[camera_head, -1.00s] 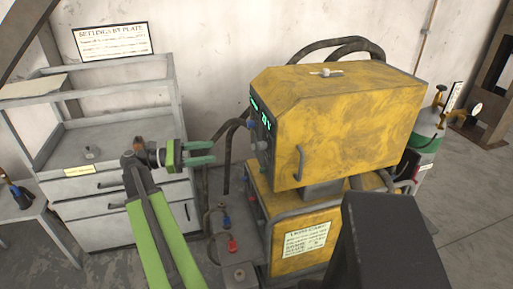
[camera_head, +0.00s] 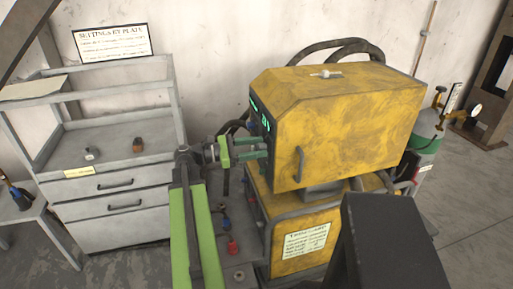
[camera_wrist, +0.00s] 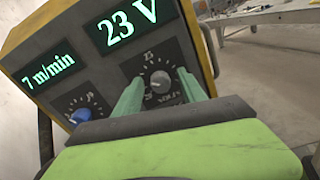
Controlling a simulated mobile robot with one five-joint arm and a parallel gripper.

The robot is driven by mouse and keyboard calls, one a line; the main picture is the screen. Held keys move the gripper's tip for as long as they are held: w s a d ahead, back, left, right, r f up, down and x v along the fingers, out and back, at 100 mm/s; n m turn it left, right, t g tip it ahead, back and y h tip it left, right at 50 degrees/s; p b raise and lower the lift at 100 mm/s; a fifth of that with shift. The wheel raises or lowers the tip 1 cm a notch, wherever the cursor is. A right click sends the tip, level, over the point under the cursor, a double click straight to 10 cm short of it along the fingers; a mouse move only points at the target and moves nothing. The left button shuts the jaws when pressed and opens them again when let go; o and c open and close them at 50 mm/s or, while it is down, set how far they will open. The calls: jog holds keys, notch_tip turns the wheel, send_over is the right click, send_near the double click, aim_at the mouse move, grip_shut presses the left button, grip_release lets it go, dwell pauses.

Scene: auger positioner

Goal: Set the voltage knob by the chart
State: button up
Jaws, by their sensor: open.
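The voltage knob (camera_wrist: 160,81) is a grey round knob with a light pointer, on a dial marked VOLTS on the machine's front panel. The display above it (camera_wrist: 124,22) reads 23 V. My gripper (camera_wrist: 157,82) is open in the wrist view, its two green fingers on either side of the knob; I cannot tell whether they touch it. In the head view my gripper (camera_head: 252,147) is at the yellow welder's (camera_head: 340,115) front panel, and it hides the knob. The chart (camera_head: 111,42), headed SETTINGS BY PLATE, is on the wall; its rows are too small to read.
A second knob, blue (camera_wrist: 82,115), sits left of the voltage knob, below a 7 m/min display (camera_wrist: 48,68). A grey shelf cabinet (camera_head: 110,195) stands left, with a brown block (camera_head: 138,145) and a small grey piece (camera_head: 91,153) on it. A gas cylinder (camera_head: 427,140) stands right.

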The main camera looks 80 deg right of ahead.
grip_shut()
dwell(0.3)
jog(key=shift+m, duration=0.3)
jog(key=shift+a+m+t+p, duration=0.15)
jog(key=shift+m+p, duration=0.2)
jog(key=shift+m, duration=1.85)
jog(key=shift+m+t+p, duration=0.15)
jog(key=shift+m+p, duration=0.15)
jog(key=shift+m, duration=1.9)
grip_release()
